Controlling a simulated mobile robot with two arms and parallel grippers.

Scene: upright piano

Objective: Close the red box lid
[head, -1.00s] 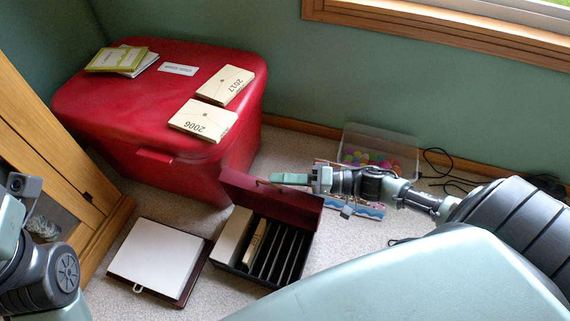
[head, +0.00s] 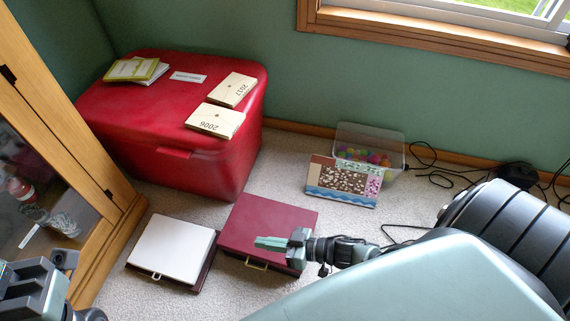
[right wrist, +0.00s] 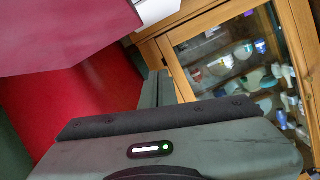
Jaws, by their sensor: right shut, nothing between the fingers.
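The small dark red box (head: 270,215) sits on the carpet in the head view. Its lid lies flat over the top and hides the inside. A brass-coloured handle (head: 257,266) shows at its front edge. My right gripper (head: 262,243) is shut and empty, over the front right part of the lid; I cannot tell if it touches. In the right wrist view the shut fingers (right wrist: 158,90) show, with a dark red panel (right wrist: 60,35) at the upper left that looks like the lid. My left gripper does not show; only part of my left arm is at the lower left.
A large red chest (head: 180,125) with booklets on top stands behind. A white-topped case (head: 172,247) lies left of the box. A wooden glass-door cabinet (head: 100,190) is at left. A patterned board (head: 343,183) and clear bin (head: 392,147) are at back right, with cables beyond.

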